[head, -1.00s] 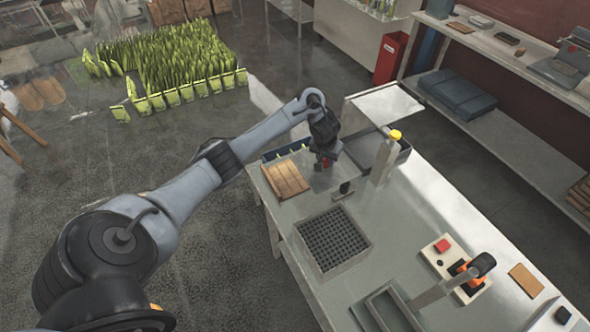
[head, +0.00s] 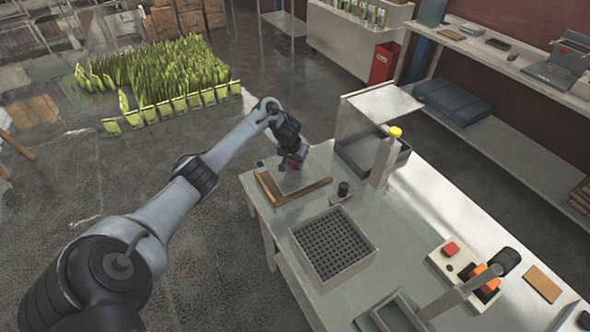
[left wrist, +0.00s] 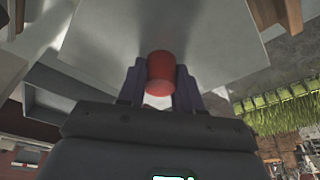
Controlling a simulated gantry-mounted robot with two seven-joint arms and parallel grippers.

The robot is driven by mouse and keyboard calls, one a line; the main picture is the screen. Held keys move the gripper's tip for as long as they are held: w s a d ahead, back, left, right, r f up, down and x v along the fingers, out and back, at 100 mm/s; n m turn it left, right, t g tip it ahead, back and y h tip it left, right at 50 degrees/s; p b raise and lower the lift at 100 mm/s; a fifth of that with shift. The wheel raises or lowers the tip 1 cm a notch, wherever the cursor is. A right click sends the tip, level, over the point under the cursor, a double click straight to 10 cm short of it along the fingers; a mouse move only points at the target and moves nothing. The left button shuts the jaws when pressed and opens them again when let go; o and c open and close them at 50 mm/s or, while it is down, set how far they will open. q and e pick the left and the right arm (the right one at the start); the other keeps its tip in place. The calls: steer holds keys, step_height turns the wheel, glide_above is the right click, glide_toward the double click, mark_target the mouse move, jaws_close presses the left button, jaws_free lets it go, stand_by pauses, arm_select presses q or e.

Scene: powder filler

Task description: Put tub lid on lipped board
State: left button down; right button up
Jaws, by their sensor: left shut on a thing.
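My left gripper (head: 293,163) is shut on the red knob of the tub lid. The lid (head: 290,180) is a flat grey plate and hangs at the far left end of the bench. In the left wrist view the gripper (left wrist: 160,85) has a finger on each side of the red knob (left wrist: 160,68), with the grey lid (left wrist: 215,40) beyond it. The lipped board (head: 305,193) is wooden; its brown edges show around the lid, which hides its middle. I cannot tell whether lid and board touch. My right gripper is not in view.
A perforated grey block (head: 332,243) stands in front of the board, with a small black-topped item (head: 343,189) nearby. A yellow-capped bottle (head: 386,158) stands by a dark tray (head: 350,150). A red-button box (head: 445,258) sits farther right.

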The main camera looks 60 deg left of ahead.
mark_target(295, 168)
arm_select(q)
step_height(295, 168, down, 3)
steer(key=shift+d+f+b, duration=0.1)
steer(key=shift+b, duration=0.2)
steer(key=shift+f, duration=0.1)
steer(key=c, duration=0.8)
jaws_free()
steer(key=shift+f, duration=0.1)
steer(key=shift+o, duration=0.2)
